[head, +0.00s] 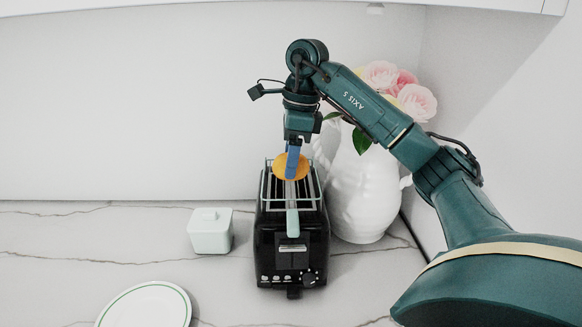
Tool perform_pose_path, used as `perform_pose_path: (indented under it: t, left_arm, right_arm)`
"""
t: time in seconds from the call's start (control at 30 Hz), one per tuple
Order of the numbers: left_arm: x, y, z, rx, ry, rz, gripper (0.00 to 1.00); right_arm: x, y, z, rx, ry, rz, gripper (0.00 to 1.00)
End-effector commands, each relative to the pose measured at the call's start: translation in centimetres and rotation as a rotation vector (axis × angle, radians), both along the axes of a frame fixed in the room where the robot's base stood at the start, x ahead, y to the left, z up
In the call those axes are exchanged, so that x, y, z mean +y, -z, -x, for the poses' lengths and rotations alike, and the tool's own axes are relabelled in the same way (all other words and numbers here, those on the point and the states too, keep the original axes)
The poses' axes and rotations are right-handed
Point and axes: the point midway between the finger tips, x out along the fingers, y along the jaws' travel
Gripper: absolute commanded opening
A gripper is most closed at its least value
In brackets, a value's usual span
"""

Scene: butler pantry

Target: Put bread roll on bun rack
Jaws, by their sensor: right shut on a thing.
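The bread roll (281,168) is round and golden orange, and sits between the fingers of my right gripper (292,165). My right gripper points down and is shut on the roll; a blue finger covers part of it. The roll is at the far end of the bun rack (267,190), a pale wire frame on top of a black toaster (291,243). I cannot tell whether the roll touches the rack's wires. My left gripper is not in view.
A white pitcher (361,195) with pink flowers (411,98) stands close on the toaster's right. A small pale lidded box (210,232) stands to the left. A white plate (145,308) lies at the front left. The marble counter left of the box is clear.

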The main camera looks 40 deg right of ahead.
Motion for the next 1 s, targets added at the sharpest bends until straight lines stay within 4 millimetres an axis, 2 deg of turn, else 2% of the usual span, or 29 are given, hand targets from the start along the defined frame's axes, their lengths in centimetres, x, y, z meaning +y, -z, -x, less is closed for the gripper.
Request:
perform_pose_path:
  t: [0.37,0.77,0.8,1.0]
  left_arm:
    - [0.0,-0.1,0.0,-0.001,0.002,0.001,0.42]
    - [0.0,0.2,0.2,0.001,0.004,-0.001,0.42]
    - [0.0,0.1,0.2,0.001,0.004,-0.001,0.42]
    - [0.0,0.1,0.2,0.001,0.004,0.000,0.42]
  right_arm:
    - [-0.2,3.3,-0.1,0.001,0.000,0.000,0.45]
    - [-0.1,3.9,-0.1,-0.001,0.001,0.001,0.45]
    - [-0.1,3.9,-0.1,-0.001,0.001,0.001,0.54]
    - [-0.1,3.8,-0.1,-0.001,0.001,0.001,0.70]
